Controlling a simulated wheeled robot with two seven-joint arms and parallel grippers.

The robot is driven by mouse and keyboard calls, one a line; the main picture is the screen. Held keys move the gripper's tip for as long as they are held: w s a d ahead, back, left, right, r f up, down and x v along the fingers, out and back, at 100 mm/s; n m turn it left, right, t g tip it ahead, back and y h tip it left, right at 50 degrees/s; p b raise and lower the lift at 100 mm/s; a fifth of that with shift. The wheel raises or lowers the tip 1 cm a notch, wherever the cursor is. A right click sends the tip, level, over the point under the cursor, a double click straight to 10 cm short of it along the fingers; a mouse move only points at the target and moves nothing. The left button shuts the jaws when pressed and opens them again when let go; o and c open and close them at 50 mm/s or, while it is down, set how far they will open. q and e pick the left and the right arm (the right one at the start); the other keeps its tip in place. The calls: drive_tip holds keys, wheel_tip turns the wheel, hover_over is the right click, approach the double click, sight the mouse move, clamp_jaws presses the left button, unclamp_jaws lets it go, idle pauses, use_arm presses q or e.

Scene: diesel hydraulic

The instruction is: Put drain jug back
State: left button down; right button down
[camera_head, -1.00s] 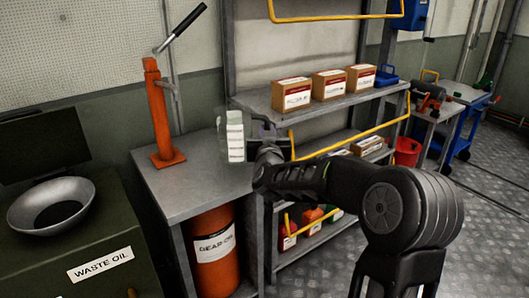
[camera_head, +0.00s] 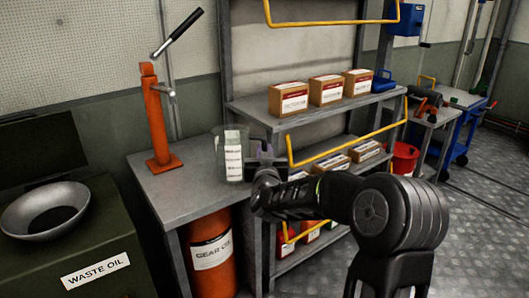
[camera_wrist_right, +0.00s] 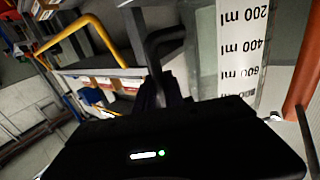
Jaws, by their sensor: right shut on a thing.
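The drain jug (camera_head: 233,158) is clear, with a white scale strip, and is upright over the right end of the grey bench (camera_head: 185,186). Its base looks at or just above the bench top; I cannot tell if it touches. My right gripper (camera_head: 264,158) is at the jug's right side, shut on its handle. In the right wrist view the jug's ml scale (camera_wrist_right: 243,50) and dark handle (camera_wrist_right: 164,42) show close up, with the fingers (camera_wrist_right: 160,88) partly hidden by the gripper body. My left gripper is not in view.
An orange hand-lever post (camera_head: 157,120) stands on the bench left of the jug. An orange gear oil drum (camera_head: 213,255) is below. A shelf rack with boxes (camera_head: 288,99) and yellow rails is at the right. A waste oil tank with a funnel (camera_head: 45,210) is at the left.

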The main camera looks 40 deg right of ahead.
drive_tip(key=c, duration=1.4)
unclamp_jaws()
drive_tip(key=shift+f, duration=0.1)
drive_tip(key=shift+c, duration=0.2)
drive_tip(key=shift+r, duration=0.2)
drive_tip(key=p+v, duration=0.1)
drive_tip(key=v, duration=1.1)
